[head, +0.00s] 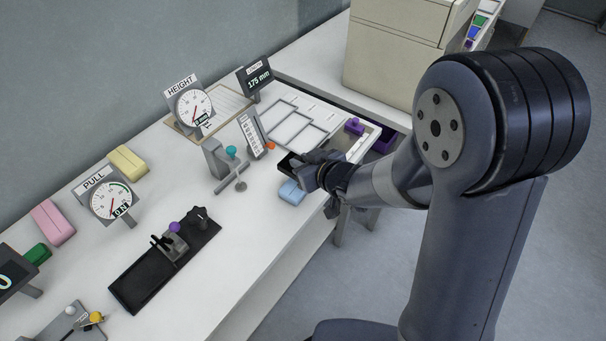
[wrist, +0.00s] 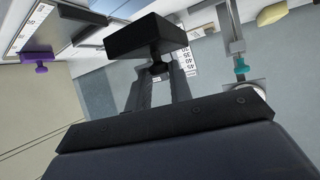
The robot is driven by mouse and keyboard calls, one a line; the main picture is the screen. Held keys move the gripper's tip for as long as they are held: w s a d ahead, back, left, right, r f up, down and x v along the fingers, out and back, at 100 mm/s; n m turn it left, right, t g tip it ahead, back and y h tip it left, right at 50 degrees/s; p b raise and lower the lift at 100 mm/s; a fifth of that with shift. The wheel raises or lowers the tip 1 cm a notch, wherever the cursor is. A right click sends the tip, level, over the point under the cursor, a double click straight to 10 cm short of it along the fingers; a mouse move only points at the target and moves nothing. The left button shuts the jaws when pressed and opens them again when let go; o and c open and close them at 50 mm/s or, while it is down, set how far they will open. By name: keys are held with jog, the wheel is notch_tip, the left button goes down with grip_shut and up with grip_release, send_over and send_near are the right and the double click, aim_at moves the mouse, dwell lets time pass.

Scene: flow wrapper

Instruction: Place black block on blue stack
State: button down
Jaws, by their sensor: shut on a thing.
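My gripper (head: 312,172) is near the front right edge of the white table in the head view. It is shut on the black block (head: 291,165), by a small knob under the block as the wrist view (wrist: 146,36) shows. A light blue block (head: 291,192) lies on the table just below my gripper in the head view. The black block is above and slightly left of it in the picture. Whether the two touch I cannot tell. The blue block does not show in the wrist view.
A stand with a teal knob (head: 231,151) and an upright scale (head: 252,134) are close to the left of my gripper. A framed tray (head: 297,127) and a purple-knobbed piece (head: 354,126) lie behind. A black fixture (head: 150,277) stands front left. The table between is clear.

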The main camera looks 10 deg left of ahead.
jog(key=shift+f, duration=2)
jog(key=shift+f+b, duration=0.15)
jog(key=shift+b, duration=0.25)
jog(key=c, duration=1.3)
grip_release()
jog(key=shift+d+r, duration=0.1)
jog(key=shift+r, duration=0.1)
jog(key=p+v, duration=0.1)
jog(key=v, duration=1.1)
jog(key=shift+f, duration=0.1)
